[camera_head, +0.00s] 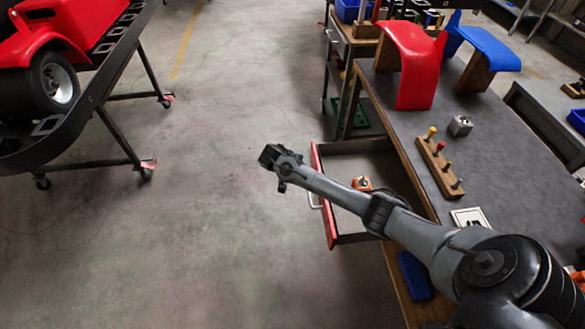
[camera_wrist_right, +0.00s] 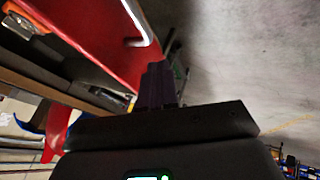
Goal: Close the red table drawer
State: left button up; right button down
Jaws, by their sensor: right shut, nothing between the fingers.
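The red table drawer (camera_head: 330,220) is pulled out to the left from under the dark-topped workbench (camera_head: 482,165). Its red front carries a pale metal handle (camera_head: 314,201). My right arm crosses above the open drawer, and my right gripper (camera_head: 265,155) is beyond the red front, out over the floor side. In the right wrist view, the red front (camera_wrist_right: 95,35) and handle (camera_wrist_right: 143,25) are close to my right gripper (camera_wrist_right: 157,72), whose dark fingers are together and empty. I cannot tell whether they touch the front. My left gripper is out of view.
An orange item (camera_head: 362,184) lies in the drawer. On the bench are a wooden block with coloured-handled tools (camera_head: 438,168), a small metal part (camera_head: 460,126), and red (camera_head: 418,75) and blue (camera_head: 488,50) panels. A kart stand (camera_head: 95,110) is at the left. The floor between is clear.

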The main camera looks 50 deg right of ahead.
jog(key=shift+s+d+f, duration=0.15)
jog(key=shift+s+d, duration=0.6)
jog(key=shift+d, duration=0.05)
jog(key=shift+s+d+f, duration=0.1)
jog(key=shift+s+d, duration=0.65)
